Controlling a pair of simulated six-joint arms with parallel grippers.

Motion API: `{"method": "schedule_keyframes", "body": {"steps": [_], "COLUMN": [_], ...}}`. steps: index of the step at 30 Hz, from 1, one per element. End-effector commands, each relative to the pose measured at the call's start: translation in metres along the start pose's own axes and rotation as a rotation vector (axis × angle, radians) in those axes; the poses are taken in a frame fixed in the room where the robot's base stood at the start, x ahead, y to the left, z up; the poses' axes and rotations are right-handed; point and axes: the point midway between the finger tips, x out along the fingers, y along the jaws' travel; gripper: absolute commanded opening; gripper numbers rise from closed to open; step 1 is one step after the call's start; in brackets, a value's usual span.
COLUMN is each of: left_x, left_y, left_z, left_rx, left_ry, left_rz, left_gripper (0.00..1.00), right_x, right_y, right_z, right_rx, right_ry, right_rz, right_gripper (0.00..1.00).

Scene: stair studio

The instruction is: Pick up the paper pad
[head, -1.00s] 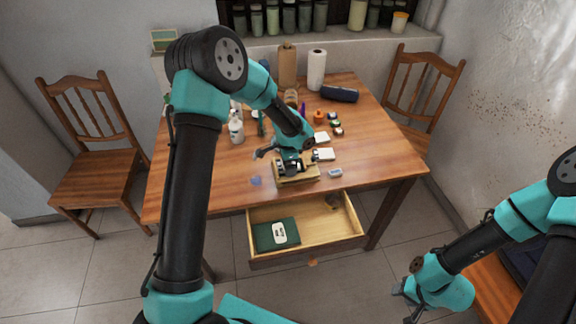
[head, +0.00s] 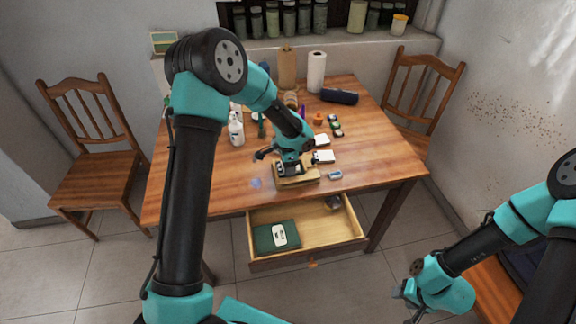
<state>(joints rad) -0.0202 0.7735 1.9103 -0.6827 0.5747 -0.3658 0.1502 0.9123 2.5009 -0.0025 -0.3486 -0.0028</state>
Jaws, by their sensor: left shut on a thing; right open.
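My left gripper (head: 290,168) is low over the front of the wooden table, shut on a flat tan block (head: 300,181). The gripper covers much of the block, and I cannot tell whether it is the paper pad or whether it touches the tabletop. Two small white flat pads (head: 326,157) (head: 322,140) lie on the table just right of the gripper, apart from each other. My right gripper (head: 405,297) is open and empty at the lower right, away from the table.
The table's drawer (head: 318,229) is open below the gripper, with a dark green item (head: 268,238) in it. A small grey-blue item (head: 335,174) lies near the front edge. White bottles (head: 236,131) stand left. A paper roll (head: 316,72) and dark case (head: 339,96) are behind.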

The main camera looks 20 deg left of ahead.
Motion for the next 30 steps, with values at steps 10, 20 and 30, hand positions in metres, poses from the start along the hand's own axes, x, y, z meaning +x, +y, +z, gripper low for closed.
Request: {"method": "schedule_keyframes", "body": {"steps": [10,20,30], "left_x": [-0.033,-0.038,-0.046], "left_y": [-0.001,0.049,0.125], "left_z": [-0.001,0.009,0.025], "left_rx": [0.001,0.004,0.004], "left_ry": [0.002,0.000,0.000], "left_rz": [-0.003,0.000,0.000], "left_gripper": [0.37,0.37,0.37], "right_x": [0.000,0.000,0.000], "right_y": [0.000,0.000,0.000], "right_z": [0.000,0.000,0.000], "right_rx": [0.000,0.000,0.000], "right_ry": [0.000,0.000,0.000], "right_rz": [0.000,0.000,0.000], "right_gripper": [0.46,0.46,0.46]}}
